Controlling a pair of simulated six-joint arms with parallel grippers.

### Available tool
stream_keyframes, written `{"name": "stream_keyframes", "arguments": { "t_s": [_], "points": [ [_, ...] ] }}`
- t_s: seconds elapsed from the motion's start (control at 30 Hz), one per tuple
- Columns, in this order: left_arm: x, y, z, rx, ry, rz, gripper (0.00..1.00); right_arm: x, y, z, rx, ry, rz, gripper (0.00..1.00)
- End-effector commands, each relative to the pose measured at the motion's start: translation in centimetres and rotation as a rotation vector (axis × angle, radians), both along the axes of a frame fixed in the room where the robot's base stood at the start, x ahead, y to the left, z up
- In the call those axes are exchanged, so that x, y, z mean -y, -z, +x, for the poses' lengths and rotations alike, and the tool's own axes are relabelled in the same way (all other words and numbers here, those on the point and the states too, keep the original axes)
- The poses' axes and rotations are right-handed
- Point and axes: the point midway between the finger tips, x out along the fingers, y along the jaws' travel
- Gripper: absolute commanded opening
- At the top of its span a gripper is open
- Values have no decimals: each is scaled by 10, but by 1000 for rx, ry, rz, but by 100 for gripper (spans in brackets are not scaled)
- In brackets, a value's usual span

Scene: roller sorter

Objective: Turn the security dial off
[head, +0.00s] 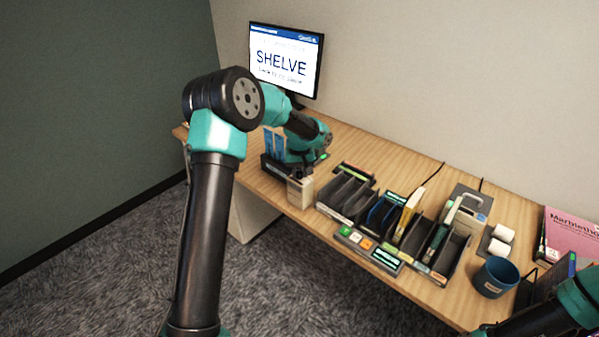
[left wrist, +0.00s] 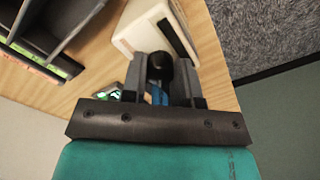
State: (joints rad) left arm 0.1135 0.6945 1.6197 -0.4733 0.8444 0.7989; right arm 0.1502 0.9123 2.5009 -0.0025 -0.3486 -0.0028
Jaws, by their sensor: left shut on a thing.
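A black round dial knob (left wrist: 160,67) shows in the left wrist view, between the two fingers of my left gripper (left wrist: 161,76). The gripper is shut on it, with a finger on each side. Just beyond the knob is a beige box (left wrist: 145,28) with a dark slot. In the head view this box (head: 300,193) stands at the table's front left edge, below my left gripper (head: 299,170). There my own wrist hides the dial, so its setting cannot be read. Only part of my right arm shows at the lower right, without its gripper.
Dark sorting trays (head: 347,193) with upright items stand right of the box. A button panel (head: 368,247) sits at the table's front edge. A blue mug (head: 495,278) and pink book (head: 570,236) are farther right. A monitor (head: 286,60) reading SHELVE stands behind.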

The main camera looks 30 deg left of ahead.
Motion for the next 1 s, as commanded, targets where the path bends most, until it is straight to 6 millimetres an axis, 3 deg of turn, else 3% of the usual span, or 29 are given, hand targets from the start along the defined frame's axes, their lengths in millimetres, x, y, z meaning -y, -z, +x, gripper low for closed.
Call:
{"name": "stream_keyframes", "arguments": {
  "t_s": [0.1,0.13,0.4,0.77,1.0],
  "points": [
    [0,-1,0,1,0,0,4,0,0,0,0,0,0,53],
    [0,-1,0,1,0,0,30,0,0,0,0,0,0,53],
    [0,0,0,1,1,1,54,0,0,0,0,0,0,53],
    [0,-6,0,2,1,0,54,0,0,0,0,0,0,53],
    [0,-37,1,4,1,0,54,0,0,0,0,0,0,53]
  ]
}}
